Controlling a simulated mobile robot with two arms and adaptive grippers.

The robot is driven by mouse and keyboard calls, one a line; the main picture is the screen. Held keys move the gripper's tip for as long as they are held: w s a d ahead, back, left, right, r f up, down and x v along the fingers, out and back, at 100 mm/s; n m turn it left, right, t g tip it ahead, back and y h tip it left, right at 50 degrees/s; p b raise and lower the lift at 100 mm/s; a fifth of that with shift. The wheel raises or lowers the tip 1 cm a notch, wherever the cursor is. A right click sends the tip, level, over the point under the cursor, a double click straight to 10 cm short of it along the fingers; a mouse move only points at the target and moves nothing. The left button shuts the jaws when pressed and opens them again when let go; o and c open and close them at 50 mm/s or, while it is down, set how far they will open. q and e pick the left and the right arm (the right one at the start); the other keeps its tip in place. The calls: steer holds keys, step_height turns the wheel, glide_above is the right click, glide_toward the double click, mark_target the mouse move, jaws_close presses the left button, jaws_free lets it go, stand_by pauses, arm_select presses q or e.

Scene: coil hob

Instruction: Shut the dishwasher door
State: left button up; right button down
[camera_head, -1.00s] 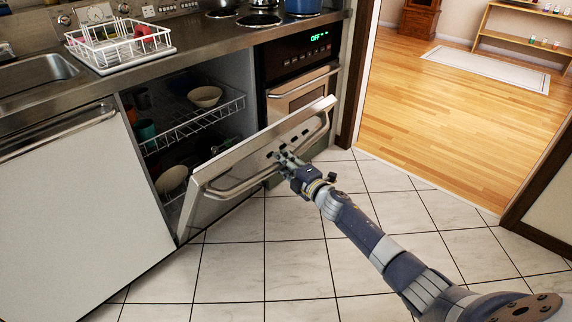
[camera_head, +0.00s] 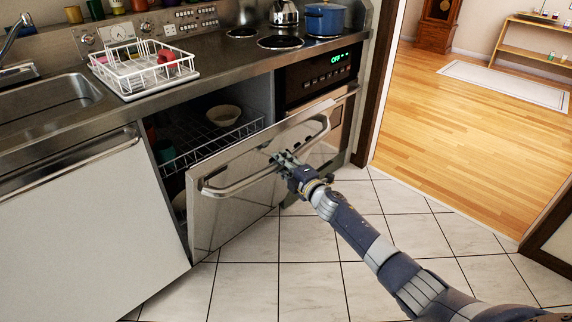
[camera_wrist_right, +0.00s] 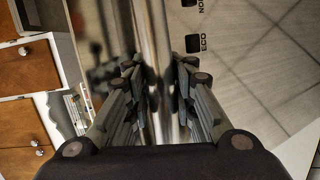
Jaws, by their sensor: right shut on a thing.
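My right gripper (camera_head: 283,158) is at the door's handle, right of the door's middle. In the right wrist view the handle bar (camera_wrist_right: 158,75) runs between the two fingers (camera_wrist_right: 160,105), which are shut on it. Behind the door, the dishwasher's wire rack (camera_head: 212,140) holds a pale bowl (camera_head: 223,115). The lower inside is mostly hidden by the door. My left gripper is not in view.
An oven (camera_head: 318,80) stands right of the dishwasher opening. A white cabinet front (camera_head: 90,225) is on the left. The counter above holds a dish rack (camera_head: 143,66) and a blue pot (camera_head: 325,19). The tiled floor (camera_head: 305,285) before the door is clear.

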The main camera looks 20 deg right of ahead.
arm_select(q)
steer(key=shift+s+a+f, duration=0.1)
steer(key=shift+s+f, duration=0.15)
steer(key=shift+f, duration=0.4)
arm_select(e)
steer(key=shift+w+a+r, duration=0.15)
steer(key=shift+w+r, duration=0.5)
steer(key=shift+r, duration=0.1)
steer(key=c, duration=1.4)
jaws_free()
steer(key=shift+o, duration=0.2)
steer(key=shift+s, duration=0.15)
steer(key=shift+f, duration=0.25)
steer(key=shift+s, duration=0.5)
steer(key=s+d, duration=0.2)
steer(key=s, duration=0.8)
steer(key=shift+s+r, duration=0.3)
steer(key=shift+s, duration=0.1)
